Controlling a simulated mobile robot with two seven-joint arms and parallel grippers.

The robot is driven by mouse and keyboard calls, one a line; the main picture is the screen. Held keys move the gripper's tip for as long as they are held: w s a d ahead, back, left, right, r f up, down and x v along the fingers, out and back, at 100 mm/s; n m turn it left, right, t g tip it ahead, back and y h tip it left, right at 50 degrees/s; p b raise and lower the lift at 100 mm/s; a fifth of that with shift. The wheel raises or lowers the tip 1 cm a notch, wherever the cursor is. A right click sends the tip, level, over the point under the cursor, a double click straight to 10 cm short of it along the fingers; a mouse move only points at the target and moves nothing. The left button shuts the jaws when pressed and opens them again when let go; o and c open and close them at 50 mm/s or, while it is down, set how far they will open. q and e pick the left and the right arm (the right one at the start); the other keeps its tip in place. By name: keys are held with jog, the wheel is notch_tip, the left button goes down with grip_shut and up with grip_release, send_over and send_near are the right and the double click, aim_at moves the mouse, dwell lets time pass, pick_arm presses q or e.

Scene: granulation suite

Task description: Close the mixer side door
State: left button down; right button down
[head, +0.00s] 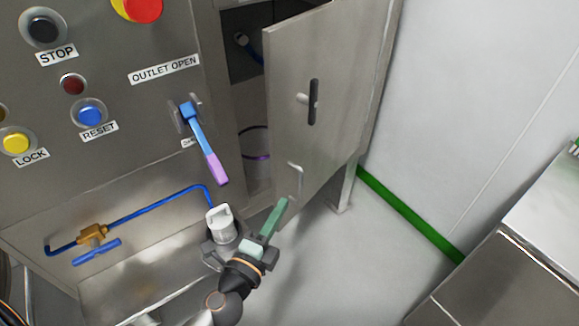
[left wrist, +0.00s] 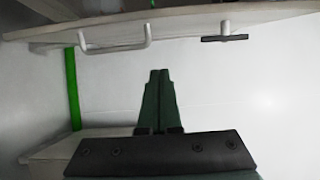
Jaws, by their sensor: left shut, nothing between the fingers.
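The mixer side door (head: 345,60) is a grey metal panel that stands partly open, swung out from the cabinet to the right. It carries a black-gripped latch handle (head: 313,102) and a lower pale U-shaped pull (head: 297,180). My left gripper (head: 282,204), with green fingers, is shut and empty just below the U-shaped pull, near the door's lower edge. In the left wrist view the closed fingertips (left wrist: 159,72) point toward the door panel (left wrist: 185,18), below the U-shaped pull (left wrist: 141,42) and the latch handle (left wrist: 224,38). I cannot tell whether they touch the door.
The control panel (head: 110,110) on the left has several buttons and a blue lever with a purple end (head: 203,145). Below runs a blue pipe (head: 150,206) with a brass valve (head: 92,234). A steel bench (head: 510,270) stands at right. Floor lies between.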

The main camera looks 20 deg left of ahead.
aim_at(282, 170)
pick_arm(q)
jog(key=w, duration=0.3)
jog(key=w+a+p, duration=0.1)
jog(key=w, duration=0.3)
jog(key=w+a+p, duration=0.1)
jog(key=w, duration=0.3)
jog(key=shift+a, duration=0.25)
jog(key=shift+a, duration=0.1)
jog(key=shift+w+a+f, duration=0.1)
jog(key=shift+w+a, duration=0.05)
jog(key=shift+a, duration=0.05)
jog(key=w+a+m+h+b, duration=0.2)
jog(key=w+a+h+b, duration=0.1)
jog(key=a, duration=0.6)
jog(key=shift+w+g+h, duration=0.4)
jog(key=shift+w+h, duration=0.1)
jog(key=shift+w, duration=0.05)
